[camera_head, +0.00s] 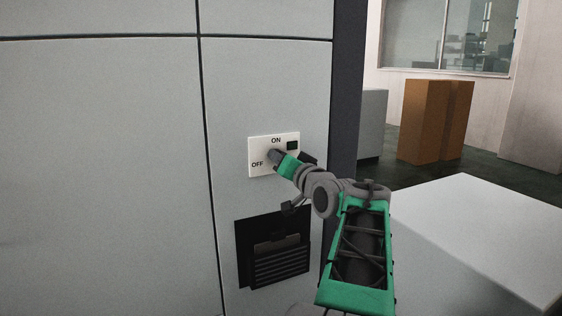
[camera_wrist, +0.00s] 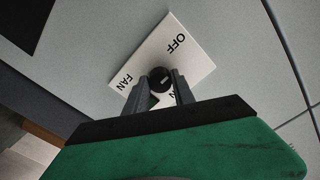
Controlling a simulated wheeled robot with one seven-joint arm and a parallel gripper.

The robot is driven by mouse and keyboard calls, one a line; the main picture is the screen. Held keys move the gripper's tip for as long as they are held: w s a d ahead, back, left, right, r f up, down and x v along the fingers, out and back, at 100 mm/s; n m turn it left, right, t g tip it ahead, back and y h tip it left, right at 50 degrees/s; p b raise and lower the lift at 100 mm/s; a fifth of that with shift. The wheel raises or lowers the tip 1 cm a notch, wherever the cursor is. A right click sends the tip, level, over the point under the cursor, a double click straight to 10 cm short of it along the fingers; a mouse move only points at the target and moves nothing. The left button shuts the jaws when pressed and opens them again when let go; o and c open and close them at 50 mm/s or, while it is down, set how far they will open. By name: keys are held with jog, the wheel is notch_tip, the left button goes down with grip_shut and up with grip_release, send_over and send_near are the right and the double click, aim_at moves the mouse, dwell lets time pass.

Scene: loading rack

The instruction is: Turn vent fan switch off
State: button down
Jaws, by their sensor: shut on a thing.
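The white switch plate (camera_head: 260,146) is on the grey wall panel, with "ON" at its top and "OFF" at its lower left. A dark green square (camera_head: 292,145) is at its upper right. In the wrist view the plate (camera_wrist: 194,62) shows "OFF" and "FAN", with other lettering partly covered. A round black knob (camera_wrist: 160,77) with a small light mark is at the plate's middle. My gripper (camera_wrist: 158,90) is shut on the knob, one finger on each side. In the head view my gripper (camera_head: 275,156) is against the plate and largely hides the knob.
A black louvred vent (camera_head: 280,270) is below the plate. A white flat-topped block (camera_head: 480,225) stands at the lower right. Brown boxes (camera_head: 425,122) and a grey cabinet (camera_head: 371,125) are beyond the panel's dark edge. The panel left of the plate is clear.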

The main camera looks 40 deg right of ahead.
jog(key=c, duration=1.1)
grip_release()
jog(key=shift+o, duration=0.2)
jog(key=v, duration=0.7)
jog(key=shift+s, duration=0.4)
jog(key=shift+a, duration=0.15)
